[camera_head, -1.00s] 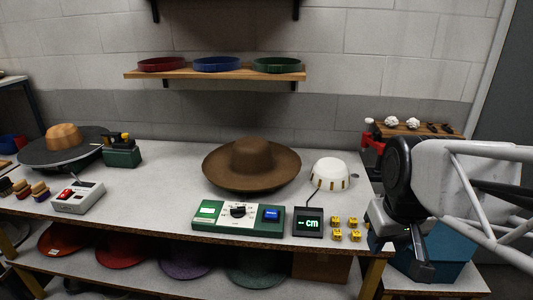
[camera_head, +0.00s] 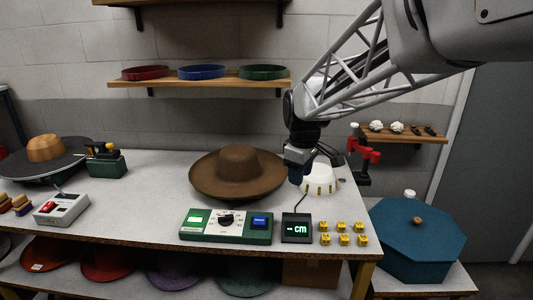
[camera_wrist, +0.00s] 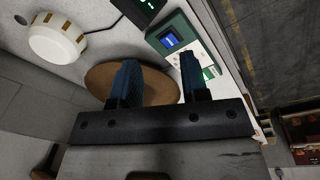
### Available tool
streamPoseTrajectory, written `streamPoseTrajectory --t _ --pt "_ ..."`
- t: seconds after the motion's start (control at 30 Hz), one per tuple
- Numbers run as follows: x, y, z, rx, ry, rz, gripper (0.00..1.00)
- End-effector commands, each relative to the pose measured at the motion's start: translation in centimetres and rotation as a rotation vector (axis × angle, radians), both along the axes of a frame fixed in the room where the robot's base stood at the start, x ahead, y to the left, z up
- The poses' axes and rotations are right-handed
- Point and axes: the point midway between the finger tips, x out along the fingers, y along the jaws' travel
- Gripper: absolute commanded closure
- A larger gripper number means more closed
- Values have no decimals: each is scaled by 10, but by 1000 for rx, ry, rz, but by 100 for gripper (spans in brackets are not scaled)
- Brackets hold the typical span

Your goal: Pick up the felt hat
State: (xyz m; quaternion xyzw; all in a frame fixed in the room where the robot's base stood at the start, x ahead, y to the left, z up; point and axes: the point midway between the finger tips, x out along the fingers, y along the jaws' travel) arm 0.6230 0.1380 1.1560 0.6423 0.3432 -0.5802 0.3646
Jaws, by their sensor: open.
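The brown wide-brimmed felt hat (camera_head: 238,172) lies brim down on the grey bench, near its middle. It also shows in the wrist view (camera_wrist: 159,88), partly hidden behind my fingers. My gripper (camera_head: 316,172) is in the air to the right of the hat, in front of the white dome-shaped device in the head view. In the wrist view my gripper (camera_wrist: 158,80) has its two blue fingers apart with nothing between them, and the hat is beyond them.
A green control box (camera_head: 226,226) and a cm display (camera_head: 297,227) stand in front of the hat. The white device (camera_head: 318,180) and several yellow blocks (camera_head: 343,233) are on the right. A shelf (camera_head: 200,82) with bands hangs above. A blue octagonal box (camera_head: 418,238) stands right of the bench.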

Motion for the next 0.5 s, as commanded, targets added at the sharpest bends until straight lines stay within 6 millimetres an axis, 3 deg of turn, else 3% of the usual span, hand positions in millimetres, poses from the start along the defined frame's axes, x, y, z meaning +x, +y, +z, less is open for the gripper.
streamPoseTrajectory --t 0.1,0.5 --pt "28 23 -12 -10 15 101 59" --pt "111 102 -58 -35 54 440 59"
